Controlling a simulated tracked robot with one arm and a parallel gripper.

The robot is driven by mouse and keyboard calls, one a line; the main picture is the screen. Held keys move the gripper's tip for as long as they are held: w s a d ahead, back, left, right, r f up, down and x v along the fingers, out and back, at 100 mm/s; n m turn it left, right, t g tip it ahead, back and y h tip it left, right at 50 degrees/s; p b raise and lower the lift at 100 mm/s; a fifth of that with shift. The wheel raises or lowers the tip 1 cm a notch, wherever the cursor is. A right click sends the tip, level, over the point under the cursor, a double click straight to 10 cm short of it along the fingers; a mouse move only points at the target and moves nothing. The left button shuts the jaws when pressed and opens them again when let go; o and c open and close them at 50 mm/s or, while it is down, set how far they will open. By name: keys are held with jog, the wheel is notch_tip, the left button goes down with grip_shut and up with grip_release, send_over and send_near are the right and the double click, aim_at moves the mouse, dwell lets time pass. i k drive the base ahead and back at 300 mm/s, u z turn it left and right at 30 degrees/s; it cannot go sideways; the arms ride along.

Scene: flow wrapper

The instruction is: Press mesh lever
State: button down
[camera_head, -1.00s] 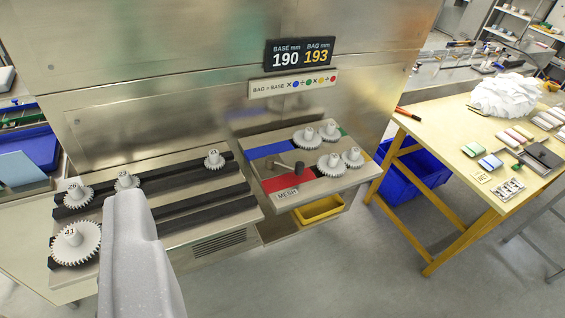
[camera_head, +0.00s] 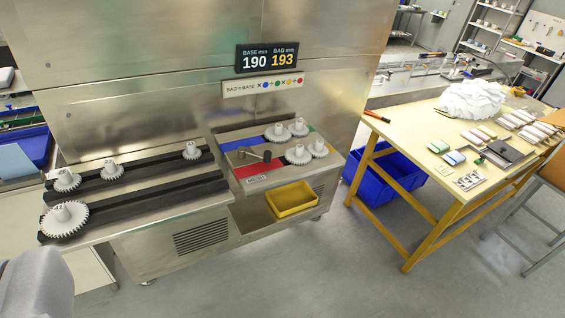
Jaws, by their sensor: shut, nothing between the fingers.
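The mesh lever (camera_head: 254,154) is a short grey bar with a dark round knob (camera_head: 267,156). It lies over the blue and red plates on the right-hand shelf of the machine, above the plate reading MESH (camera_head: 256,179). Several white gears (camera_head: 298,154) stand on pegs to its right, apart from the knob. My gripper's fingers are not in view; only a grey part of my arm shows at the lower left corner, well away from the lever.
Dark rails (camera_head: 135,190) on the left-hand shelf carry several gears. A yellow bin (camera_head: 292,199) sits below the lever's shelf. A display (camera_head: 267,57) reads base 190, bag 193. A wooden table (camera_head: 420,130) stands at right, with a blue crate (camera_head: 385,185) beneath. Open floor lies in front.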

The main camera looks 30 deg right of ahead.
aim_at(242, 152)
jog(key=k, duration=0.9)
jog(key=u, duration=0.3)
jog(key=i, duration=1.65)
jog(key=z, duration=0.4)
jog(key=i, duration=0.7)
jog(key=z, duration=0.55)
